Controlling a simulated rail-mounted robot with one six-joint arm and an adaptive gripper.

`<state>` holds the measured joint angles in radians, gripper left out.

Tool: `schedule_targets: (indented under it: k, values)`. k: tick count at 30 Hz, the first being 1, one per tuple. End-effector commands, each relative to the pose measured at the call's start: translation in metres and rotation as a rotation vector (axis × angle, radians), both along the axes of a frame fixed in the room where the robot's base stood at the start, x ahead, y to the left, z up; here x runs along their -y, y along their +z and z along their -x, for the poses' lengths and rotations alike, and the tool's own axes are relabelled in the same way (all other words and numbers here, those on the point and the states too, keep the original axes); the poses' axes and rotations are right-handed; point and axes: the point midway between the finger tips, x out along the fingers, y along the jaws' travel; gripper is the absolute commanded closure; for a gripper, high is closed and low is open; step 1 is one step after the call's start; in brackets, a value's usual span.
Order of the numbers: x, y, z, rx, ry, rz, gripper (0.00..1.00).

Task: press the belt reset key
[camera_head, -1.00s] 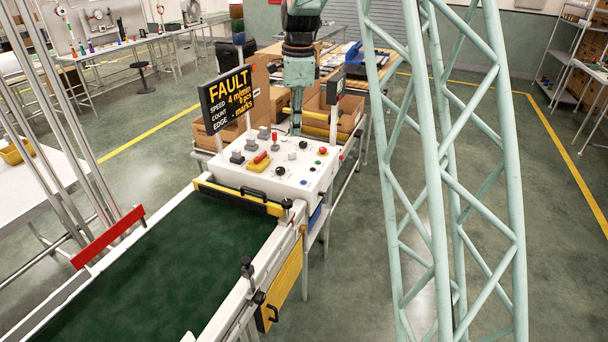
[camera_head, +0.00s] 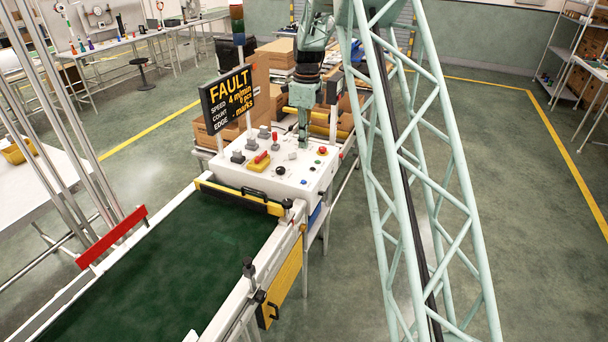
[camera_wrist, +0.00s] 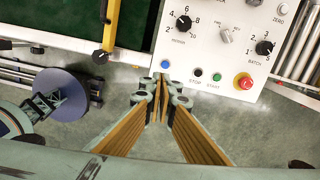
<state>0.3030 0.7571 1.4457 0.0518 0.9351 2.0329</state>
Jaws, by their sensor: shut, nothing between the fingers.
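The white control panel (camera_head: 230,170) stands at the end of the green belt. In the wrist view its near edge carries a blue button (camera_wrist: 165,64), a black STOP button (camera_wrist: 198,73), a green START button (camera_wrist: 217,77) and a red mushroom button (camera_wrist: 245,82). I cannot read which one is the belt reset key; no label shows by the blue button. My gripper (camera_head: 303,141) is shut and empty, pointing down over the panel's far right part. In the wrist view the fingertips (camera_wrist: 161,80) appear just below the blue button; contact cannot be told.
A FAULT display (camera_head: 228,98) stands behind the panel's left side. Cardboard boxes (camera_head: 280,55) lie behind.

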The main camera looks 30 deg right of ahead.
Motion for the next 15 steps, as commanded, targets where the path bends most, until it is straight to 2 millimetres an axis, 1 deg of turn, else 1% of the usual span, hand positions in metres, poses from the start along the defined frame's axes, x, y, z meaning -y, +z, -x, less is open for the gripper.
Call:
schedule_targets:
  k: [3, 6, 15]
  values:
    - [0.007, -0.011, -0.005, -0.008, -0.040, -0.003, 1.00]
    - [0.011, -0.018, -0.009, -0.012, -0.067, -0.005, 1.00]
    - [0.015, -0.026, -0.012, -0.016, -0.094, -0.007, 1.00]
